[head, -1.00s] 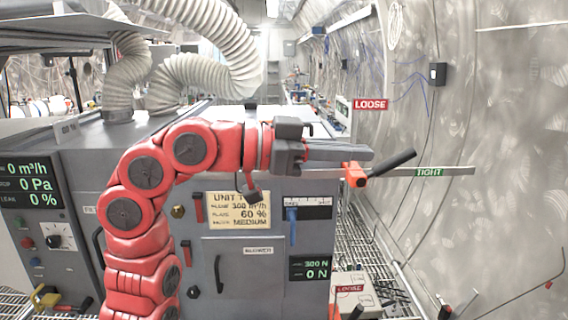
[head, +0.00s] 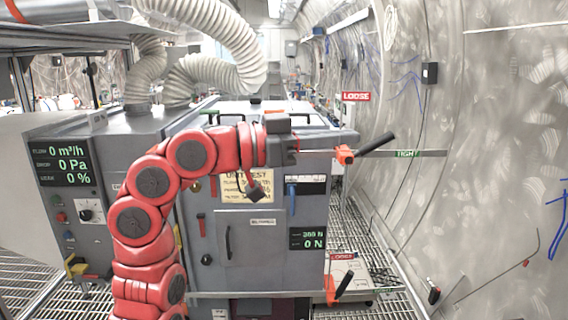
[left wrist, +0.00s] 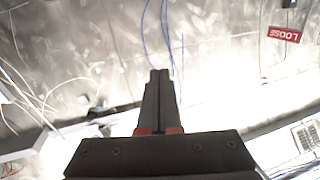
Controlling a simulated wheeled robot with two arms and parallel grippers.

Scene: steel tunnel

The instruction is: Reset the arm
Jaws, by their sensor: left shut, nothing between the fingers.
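My left arm is red and reaches up and across in front of a grey filter cabinet (head: 260,235) in the head view. Its dark grey gripper (head: 352,138) points right, at the height of the cabinet's top right edge. An orange clamp with a black handle (head: 376,143) shows just past the fingertips; I cannot tell whether they touch. In the left wrist view the gripper's fingers (left wrist: 160,75) are together with nothing between them. My right gripper is not in view.
A LOOSE sign (head: 356,97) and a TIGHT label (head: 407,154) show by the upper clamp. A second orange clamp (head: 331,290) sits low at the cabinet's right. White ribbed hoses (head: 205,75) hang above. Grated floor (head: 385,245) lies between cabinet and curved wall (head: 490,150).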

